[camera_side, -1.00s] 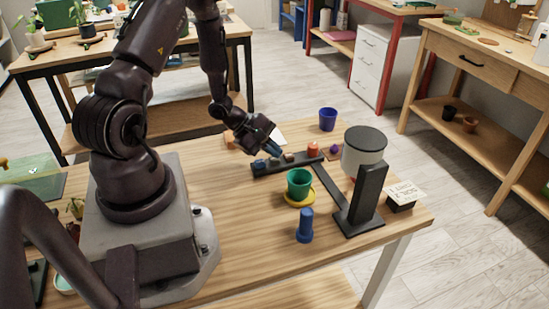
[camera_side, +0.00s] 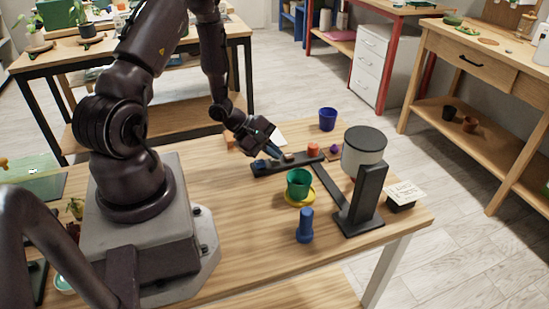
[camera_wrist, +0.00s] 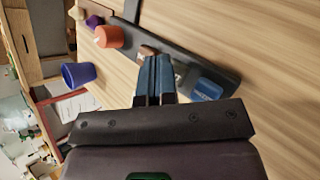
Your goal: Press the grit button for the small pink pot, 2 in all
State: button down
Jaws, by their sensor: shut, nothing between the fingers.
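My gripper (camera_side: 275,153) is shut and empty, its blue fingertips pointing down over the dark button bar (camera_side: 267,171). In the wrist view the fingertips (camera_wrist: 153,62) are close by the brown button (camera_wrist: 148,50) in the middle of the bar; I cannot tell whether they touch it. A blue button (camera_wrist: 208,88) is at one end of the bar, and an orange piece (camera_side: 313,149) is at the other. The dispenser (camera_side: 363,150), with a grey drum on a black stand, is to the right. A green pot (camera_side: 299,183) stands on a yellow saucer (camera_side: 293,200). I make out no pink pot.
A blue pot (camera_side: 327,119) stands behind the bar, near a small purple thing (camera_side: 334,149). A blue upright piece (camera_side: 305,226) stands at the front. A lettered card (camera_side: 405,193) is at the right edge.

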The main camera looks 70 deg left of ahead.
aim_at(273, 160)
jog(key=shift+r, duration=0.85)
jog(key=shift+r, duration=0.1)
jog(key=shift+r, duration=2.4)
